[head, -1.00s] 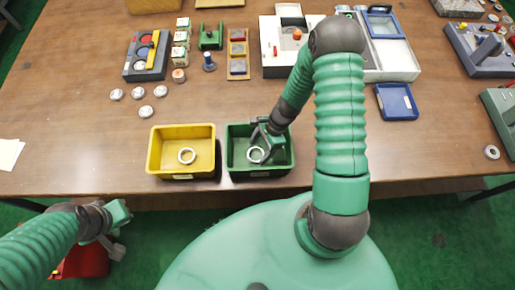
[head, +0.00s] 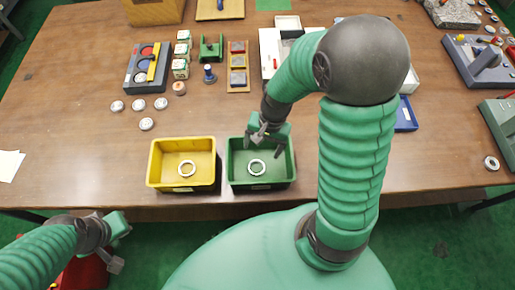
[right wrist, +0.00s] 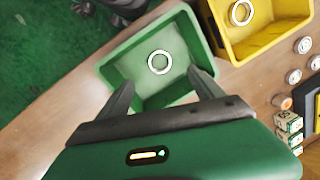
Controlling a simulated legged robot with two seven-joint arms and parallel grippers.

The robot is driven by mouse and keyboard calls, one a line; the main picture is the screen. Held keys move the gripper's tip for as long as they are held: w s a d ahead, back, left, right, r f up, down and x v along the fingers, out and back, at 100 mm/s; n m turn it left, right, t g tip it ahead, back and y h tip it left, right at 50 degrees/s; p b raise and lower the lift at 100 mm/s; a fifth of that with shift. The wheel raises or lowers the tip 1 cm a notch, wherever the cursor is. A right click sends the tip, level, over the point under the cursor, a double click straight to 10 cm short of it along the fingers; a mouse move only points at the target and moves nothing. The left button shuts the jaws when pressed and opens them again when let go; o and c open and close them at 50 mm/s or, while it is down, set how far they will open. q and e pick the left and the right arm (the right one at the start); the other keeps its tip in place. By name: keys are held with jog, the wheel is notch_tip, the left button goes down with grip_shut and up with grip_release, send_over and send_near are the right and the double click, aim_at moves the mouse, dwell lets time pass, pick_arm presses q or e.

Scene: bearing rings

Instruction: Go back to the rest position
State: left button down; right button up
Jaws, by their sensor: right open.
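My right gripper (head: 264,130) is above the back edge of the green bin (head: 233,180). In the right wrist view its two fingers (right wrist: 160,90) are apart with nothing between them. A metal ring (head: 257,167) lies flat on the green bin's floor, clear of the fingers; it also shows in the right wrist view (right wrist: 160,62). Another ring (head: 187,168) lies in the yellow bin (head: 153,172) to the left. My left gripper (head: 118,245) hangs off the table's front edge at the lower left; its fingers are too unclear to read.
Several round parts (head: 147,124) lie behind the yellow bin. A single ring (head: 491,163) lies near the right edge. The table left of the bins is mostly clear.

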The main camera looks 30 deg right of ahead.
pick_arm(q)
jog(key=shift+s+a, duration=0.2)
jog(key=shift+a, duration=0.4)
pick_arm(e)
jog(key=s+a+r+n+t+h, duration=0.1)
jog(key=a+r+n, duration=0.3)
jog(key=n, duration=0.6)
jog(key=shift+s+a+r+t+h, duration=0.4)
jog(key=shift+a+t, duration=0.1)
jog(key=shift+a, duration=0.5)
pick_arm(q)
jog(key=shift+d, duration=0.1)
pick_arm(e)
jog(key=shift+d, duration=0.15)
